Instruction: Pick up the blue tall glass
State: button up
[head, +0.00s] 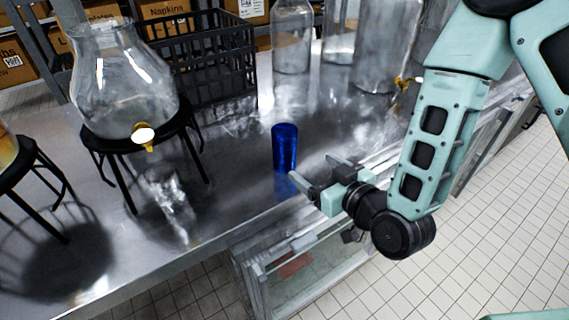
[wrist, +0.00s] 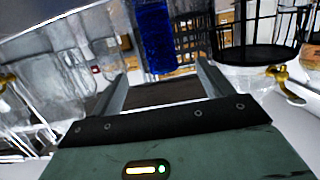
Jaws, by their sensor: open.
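The blue tall glass (head: 285,148) stands upright on the metal counter in the head view, near its front edge. My gripper (head: 314,172) is open just to the right of the glass and a little nearer the edge, with its fingers pointing toward it. In the wrist view the glass (wrist: 154,38) shows ahead, between and beyond the two open fingers of my gripper (wrist: 160,75). Nothing is between the fingers. Whether a finger touches the glass cannot be told.
A glass dispenser (head: 122,85) with a gold tap sits on a black stand (head: 125,143) at left. A black crate (head: 205,62) and large clear jars (head: 291,38) stand behind. The metal counter (head: 235,170) is clear around the glass.

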aim_at(291, 150)
jog(key=shift+f+b+x, duration=0.1)
jog(key=shift+b+x, duration=0.7)
jog(key=shift+b, duration=0.45)
jog(key=shift+f+b+x, duration=0.15)
jog(key=shift+b+x, duration=0.65)
jog(key=shift+b, duration=0.4)
jog(key=x, duration=0.1)
jog(key=p+x, duration=0.2)
jog(key=shift+w+a+r, duration=0.2)
jog(key=shift+w+r, duration=0.05)
jog(key=shift+w, duration=0.05)
jog(key=shift+p+x, duration=1.05)
jog(key=shift+x, duration=2)
jog(key=shift+d+r, duration=0.1)
jog(key=c, duration=1.3)
